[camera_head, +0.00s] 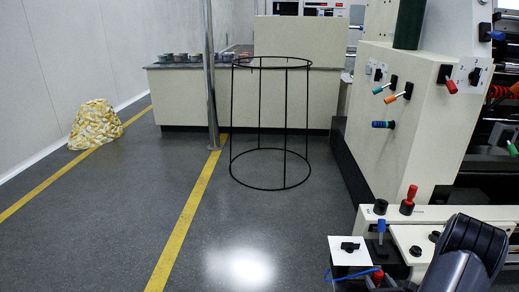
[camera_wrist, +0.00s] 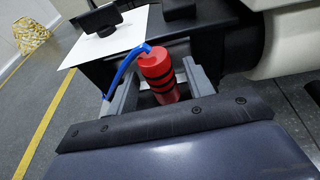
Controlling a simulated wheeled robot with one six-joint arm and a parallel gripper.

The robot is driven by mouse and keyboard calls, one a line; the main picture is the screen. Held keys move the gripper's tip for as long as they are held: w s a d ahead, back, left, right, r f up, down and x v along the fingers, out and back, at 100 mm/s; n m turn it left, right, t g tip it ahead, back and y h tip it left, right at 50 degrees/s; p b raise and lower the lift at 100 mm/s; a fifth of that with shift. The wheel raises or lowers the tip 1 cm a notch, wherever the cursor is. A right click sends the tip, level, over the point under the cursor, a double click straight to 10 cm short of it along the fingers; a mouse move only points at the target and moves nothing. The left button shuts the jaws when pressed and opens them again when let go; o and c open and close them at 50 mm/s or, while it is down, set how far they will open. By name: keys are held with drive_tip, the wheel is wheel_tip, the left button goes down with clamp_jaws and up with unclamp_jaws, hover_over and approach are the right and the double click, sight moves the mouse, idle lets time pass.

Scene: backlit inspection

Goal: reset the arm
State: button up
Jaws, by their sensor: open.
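My gripper (camera_wrist: 160,88) shows in the wrist view with its two grey fingers apart. A red cylinder with black bands (camera_wrist: 160,75) stands between the fingers, and I cannot tell whether they touch it. A blue curved cord or handle (camera_wrist: 122,70) runs from its top down to the left. In the head view a red piece (camera_head: 377,276) and a blue line (camera_head: 347,273) show at the lower right, beside the dark end of my arm (camera_head: 468,250). The fingers cannot be made out there.
A white plate with a black knob (camera_head: 350,250) lies close by; it also shows in the wrist view (camera_wrist: 105,36). A large machine with levers (camera_head: 400,110) rises behind. A black wire frame (camera_head: 270,187) stands on the open floor. A yellow-white covered heap (camera_head: 95,123) is far left.

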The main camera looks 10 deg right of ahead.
drive_tip(key=shift+w+d+f+b, duration=0.1)
drive_tip(key=shift+w+f+b, duration=0.3)
drive_tip(key=shift+w, duration=0.45)
drive_tip(key=shift+r+p, duration=0.75)
drive_tip(key=shift+r, duration=0.2)
drive_tip(key=shift+s+r, duration=0.1)
drive_tip(key=shift+r, duration=0.25)
